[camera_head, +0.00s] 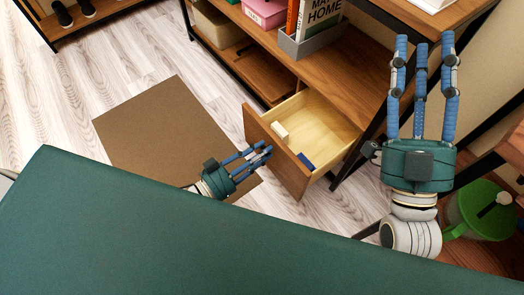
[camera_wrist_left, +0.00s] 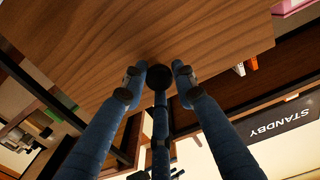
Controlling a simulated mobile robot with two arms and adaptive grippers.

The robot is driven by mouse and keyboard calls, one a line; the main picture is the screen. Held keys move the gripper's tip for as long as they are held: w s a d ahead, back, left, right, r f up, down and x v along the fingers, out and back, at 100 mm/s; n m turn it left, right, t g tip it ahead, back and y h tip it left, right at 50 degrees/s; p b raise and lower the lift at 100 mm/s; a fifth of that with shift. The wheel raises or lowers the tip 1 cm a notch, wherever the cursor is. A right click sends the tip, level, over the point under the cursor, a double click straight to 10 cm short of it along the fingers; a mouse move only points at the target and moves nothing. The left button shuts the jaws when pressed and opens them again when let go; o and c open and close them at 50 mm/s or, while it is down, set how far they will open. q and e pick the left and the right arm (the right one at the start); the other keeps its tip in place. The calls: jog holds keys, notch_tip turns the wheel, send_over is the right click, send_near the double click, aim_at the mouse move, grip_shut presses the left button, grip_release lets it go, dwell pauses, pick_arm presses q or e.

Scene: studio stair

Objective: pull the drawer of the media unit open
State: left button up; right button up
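The media unit (camera_head: 232,55) is a wooden unit with a dark frame. Its drawer (camera_head: 290,170) stands well open, with the pale interior visible. My left gripper (camera_head: 262,153) is at the outer face of the drawer front. In the left wrist view its fingertips (camera_wrist_left: 160,70) close in around a dark round knob (camera_wrist_left: 160,80) on the wooden front; the exact contact is partly hidden. The knob is hidden in the head view. My right gripper (camera_head: 421,50) is open and empty, fingers spread and pointing away, to the right of the drawer.
A cream block (camera_head: 280,131) and a dark blue item (camera_head: 306,162) lie in the drawer. A grey bin (camera_head: 318,42) with books and a pink box (camera_head: 264,12) stand on the unit. A brown mat (camera_head: 165,130) lies on the floor. A green container (camera_head: 480,212) is at right.

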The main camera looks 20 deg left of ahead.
pick_arm(q)
jog(key=o, duration=0.3)
jog(key=shift+w+r, duration=0.2)
jog(key=shift+r, duration=0.15)
jog(key=shift+s+f, duration=0.1)
jog(key=shift+f, duration=0.05)
jog(key=v, duration=1.2)
